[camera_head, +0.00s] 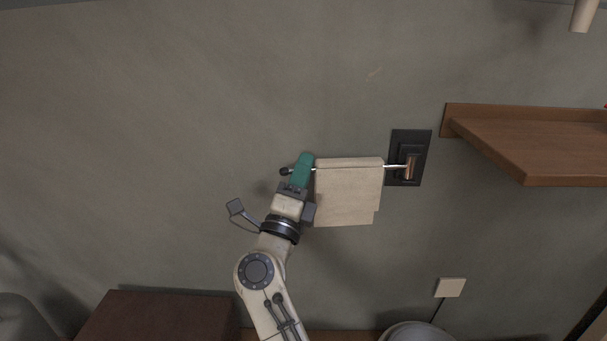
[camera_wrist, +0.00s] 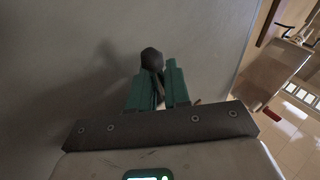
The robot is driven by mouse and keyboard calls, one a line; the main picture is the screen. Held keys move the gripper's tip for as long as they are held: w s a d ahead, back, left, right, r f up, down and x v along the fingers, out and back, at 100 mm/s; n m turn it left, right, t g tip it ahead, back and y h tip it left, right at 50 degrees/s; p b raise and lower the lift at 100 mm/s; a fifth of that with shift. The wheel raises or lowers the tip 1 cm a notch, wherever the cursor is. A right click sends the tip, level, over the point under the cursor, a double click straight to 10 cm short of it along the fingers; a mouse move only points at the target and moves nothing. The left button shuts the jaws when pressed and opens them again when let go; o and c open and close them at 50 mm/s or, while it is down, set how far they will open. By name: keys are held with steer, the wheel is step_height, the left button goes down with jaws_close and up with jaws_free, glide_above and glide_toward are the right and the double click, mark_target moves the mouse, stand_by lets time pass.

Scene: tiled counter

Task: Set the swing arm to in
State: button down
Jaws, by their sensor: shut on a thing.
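The swing arm (camera_head: 397,166) is a thin metal rod reaching left from a dark wall plate (camera_head: 422,142) with a copper-coloured pivot. A beige towel (camera_head: 347,195) hangs over it, and a dark knob (camera_head: 284,171) caps its left end. My gripper (camera_head: 303,165) has green fingers and is shut on the rod between the towel and the knob. In the wrist view the dark knob (camera_wrist: 152,58) shows just beyond and between the green fingers (camera_wrist: 157,88). The stretch of rod inside the fingers is mostly hidden.
A wooden shelf (camera_head: 530,140) juts from the wall right of the plate. A brown box (camera_head: 160,316) is at the lower left and a rounded pale object (camera_head: 417,332) at the bottom. A small switch plate (camera_head: 450,287) is on the wall. The wall left of my gripper is bare.

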steer(key=shift+d+f, duration=0.15)
steer(key=shift+d, duration=0.05)
steer(key=c, duration=1.2)
jaws_free()
steer(key=shift+a, duration=0.1)
steer(key=shift+o, duration=0.2)
steer(key=p+v, duration=0.2)
steer(key=v, duration=0.8)
steer(key=shift+s+f, duration=0.15)
steer(key=shift+s, duration=0.15)
steer(key=shift+a, duration=0.1)
